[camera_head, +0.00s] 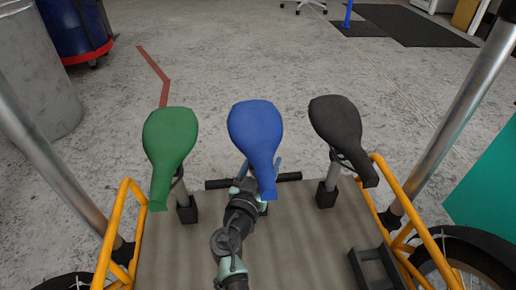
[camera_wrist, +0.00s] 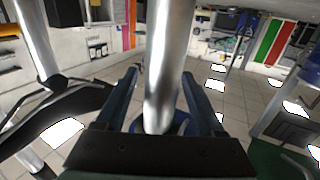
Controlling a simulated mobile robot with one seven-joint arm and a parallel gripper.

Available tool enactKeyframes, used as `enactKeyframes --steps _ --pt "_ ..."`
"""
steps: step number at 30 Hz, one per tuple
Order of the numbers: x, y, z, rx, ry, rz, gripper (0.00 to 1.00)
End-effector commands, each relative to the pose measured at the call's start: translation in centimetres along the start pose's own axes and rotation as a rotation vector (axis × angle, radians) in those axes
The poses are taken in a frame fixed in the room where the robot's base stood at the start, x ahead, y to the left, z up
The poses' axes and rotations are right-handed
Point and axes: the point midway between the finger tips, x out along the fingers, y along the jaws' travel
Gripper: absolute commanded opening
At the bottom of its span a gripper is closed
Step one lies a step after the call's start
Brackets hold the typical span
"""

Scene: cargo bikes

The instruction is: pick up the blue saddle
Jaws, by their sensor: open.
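The blue saddle (camera_head: 255,125) is the middle one of three saddles on posts, with its narrow nose pointing down the picture. My gripper (camera_head: 262,168) reaches under its nose; the saddle partly hides the fingers. In the wrist view, my gripper (camera_wrist: 160,76) is open, with one finger on each side of a silver post (camera_wrist: 168,50). A small blue part of the saddle (camera_wrist: 180,122) shows behind the post's lower end. I cannot tell whether either finger touches the post.
A green saddle (camera_head: 170,140) stands left and a black saddle (camera_head: 337,125) right, both close by. Below is a wooden deck (camera_head: 310,245) with orange rails (camera_head: 113,235) and slanted metal posts at both sides. The concrete floor beyond is mostly clear.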

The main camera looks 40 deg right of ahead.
Motion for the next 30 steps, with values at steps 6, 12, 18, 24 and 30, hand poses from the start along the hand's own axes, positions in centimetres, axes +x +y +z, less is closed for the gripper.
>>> enactKeyframes --steps 6,12,18,24,30 --pt "0.01 0.02 -0.02 0.0 0.0 0.0 0.65" --pt "-0.01 0.02 -0.02 0.0 0.0 0.0 0.29" --pt "-0.02 0.01 -0.02 0.0 0.0 0.0 0.0" --pt "0.02 -0.04 -0.33 0.002 0.005 0.0 0.0" --pt "0.02 -0.05 -0.63 0.002 0.005 0.0 0.0"
